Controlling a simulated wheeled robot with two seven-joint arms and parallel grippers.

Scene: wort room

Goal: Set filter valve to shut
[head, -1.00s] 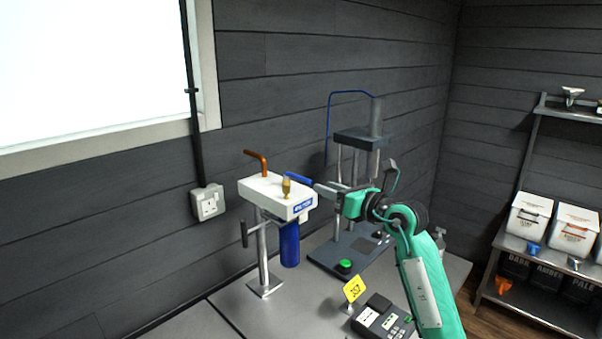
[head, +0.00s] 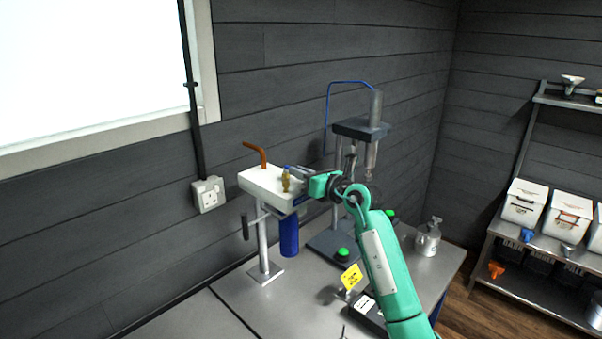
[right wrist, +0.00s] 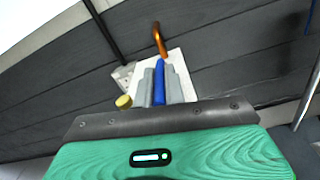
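The filter is a white block (head: 262,183) on a metal stand, with a blue housing (head: 289,237) below it. A brass valve fitting (head: 286,183) stands upright on its front right part. My right gripper (head: 297,178) reaches in from the right at the fitting. In the right wrist view the blue valve lever (right wrist: 160,82) lies between the two grey fingers, which sit close against both its sides. A brass-yellow cap (right wrist: 123,101) shows left of the fingers. In the head view most of the lever is hidden by the gripper. My left gripper is not in view.
A copper pipe (head: 256,153) rises from the block's back. A dark bench device (head: 362,130) with a green button (head: 342,254) stands behind my right arm. A yellow tag (head: 351,277) and a metal bottle (head: 428,238) are on the bench. A wall socket (head: 208,194) is at left.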

